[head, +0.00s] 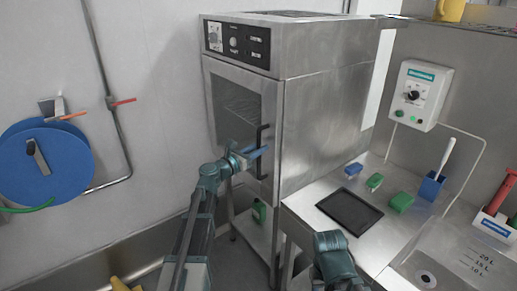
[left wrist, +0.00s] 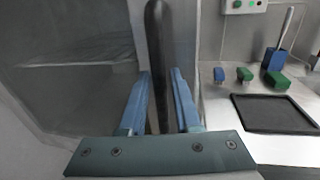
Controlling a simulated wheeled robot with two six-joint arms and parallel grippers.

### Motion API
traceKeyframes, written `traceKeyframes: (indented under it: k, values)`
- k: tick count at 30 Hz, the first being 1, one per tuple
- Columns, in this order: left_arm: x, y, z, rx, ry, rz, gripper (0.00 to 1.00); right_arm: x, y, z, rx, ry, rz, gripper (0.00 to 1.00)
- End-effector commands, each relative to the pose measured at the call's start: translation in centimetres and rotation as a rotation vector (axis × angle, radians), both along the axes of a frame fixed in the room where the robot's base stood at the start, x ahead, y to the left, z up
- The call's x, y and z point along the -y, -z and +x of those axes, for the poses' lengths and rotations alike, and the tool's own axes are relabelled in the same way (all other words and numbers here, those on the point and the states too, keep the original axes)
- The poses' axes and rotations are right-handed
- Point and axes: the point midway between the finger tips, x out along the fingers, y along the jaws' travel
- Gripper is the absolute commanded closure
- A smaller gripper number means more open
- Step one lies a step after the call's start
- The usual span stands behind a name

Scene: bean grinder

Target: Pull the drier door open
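The drier (head: 320,110) is a tall steel cabinet on a stand in the head view. Its glass door (head: 232,110) looks closed against the body. A long black upright handle (head: 261,140) is on the door's right side. The handle also shows in the left wrist view (left wrist: 158,45), running down between the blue fingers.
A steel counter to the right holds a black tray (head: 349,211), green blocks (head: 400,202) and a blue holder (head: 431,186). A blue hose reel (head: 47,170) is on the left wall. A green bottle (head: 259,211) stands below the drier. Left of the door is open space.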

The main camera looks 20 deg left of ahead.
Motion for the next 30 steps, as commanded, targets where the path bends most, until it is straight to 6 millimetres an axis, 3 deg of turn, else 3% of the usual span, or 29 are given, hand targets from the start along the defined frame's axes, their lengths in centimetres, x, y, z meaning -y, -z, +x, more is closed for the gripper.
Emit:
traceKeyframes:
  k: [1,5,30]
  values:
    - [-0.02,0.0,-0.01,0.0,0.0,0.0,0.79,0.0,0.0,0.0,0.0,0.0,0.0,0.5]
    - [-0.02,0.0,-0.01,0.0,0.0,0.0,1.0,0.0,0.0,0.0,0.0,0.0,0.0,0.5]
    - [-0.03,0.0,-0.01,0.0,0.0,0.0,1.0,0.0,0.0,0.0,0.0,0.0,0.0,0.5]
